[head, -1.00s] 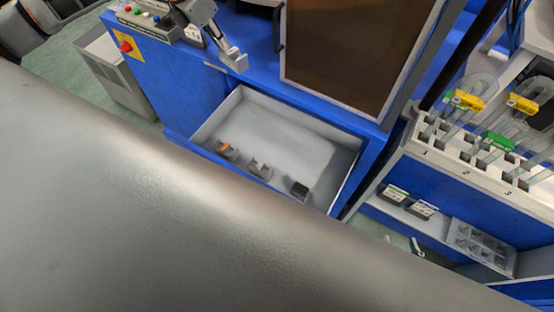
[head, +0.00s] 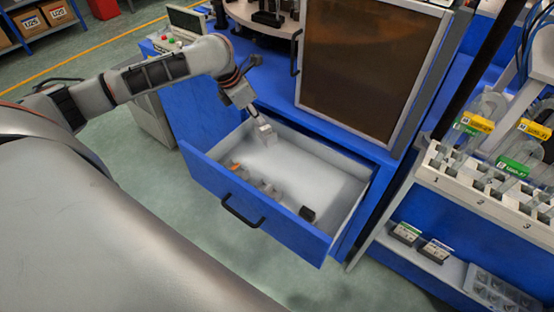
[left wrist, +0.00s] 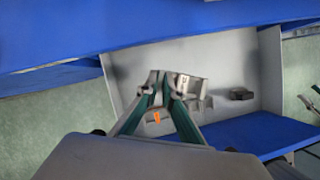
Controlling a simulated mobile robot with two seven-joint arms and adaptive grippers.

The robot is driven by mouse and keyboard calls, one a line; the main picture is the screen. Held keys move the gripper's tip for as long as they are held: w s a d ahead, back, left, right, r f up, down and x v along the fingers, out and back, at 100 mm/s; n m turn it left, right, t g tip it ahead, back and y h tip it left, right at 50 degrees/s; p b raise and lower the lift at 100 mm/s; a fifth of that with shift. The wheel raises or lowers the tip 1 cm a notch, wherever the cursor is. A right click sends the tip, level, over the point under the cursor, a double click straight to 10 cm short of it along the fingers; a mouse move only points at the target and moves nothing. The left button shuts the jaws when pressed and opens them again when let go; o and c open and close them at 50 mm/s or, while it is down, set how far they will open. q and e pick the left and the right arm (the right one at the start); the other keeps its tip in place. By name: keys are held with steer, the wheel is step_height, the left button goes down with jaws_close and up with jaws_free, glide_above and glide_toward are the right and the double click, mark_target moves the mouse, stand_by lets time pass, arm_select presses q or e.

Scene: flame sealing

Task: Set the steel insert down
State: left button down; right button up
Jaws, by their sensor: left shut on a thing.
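My left gripper (head: 255,112) comes in from the upper left over the open drawer. It is shut on the steel insert (head: 265,134), a small light grey block, which appears over the back left part of the drawer (head: 330,172). The left wrist view shows the fingers (left wrist: 165,97) closed on the insert (left wrist: 190,86), with the pale drawer floor behind it. I cannot tell whether the insert touches the floor. My right gripper is not in view.
Several small pieces, one with an orange part (head: 236,167), stand along the drawer's front left side. A black block (head: 307,213) sits at the right. The middle of the drawer floor is clear. A dark window panel (head: 370,62) rises behind the drawer.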

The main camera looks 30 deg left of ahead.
arm_select(q)
step_height(320, 180, down, 11)
steer(key=shift+r+b, duration=0.1)
steer(key=shift+b, duration=0.9)
steer(key=w+d, duration=0.1)
steer(key=w, duration=0.1)
steer(key=w+d, duration=0.1)
steer(key=w, duration=0.1)
steer(key=shift+d, duration=0.15)
steer(key=shift+s+f+b, duration=0.2)
steer(key=shift+f+b, duration=0.2)
steer(key=shift+f, duration=0.35)
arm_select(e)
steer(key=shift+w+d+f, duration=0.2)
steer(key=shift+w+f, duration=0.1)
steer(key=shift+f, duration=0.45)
arm_select(q)
steer(key=shift+f, duration=0.1)
steer(key=c, duration=2.2)
jaws_free()
steer(key=shift+f, duration=0.1)
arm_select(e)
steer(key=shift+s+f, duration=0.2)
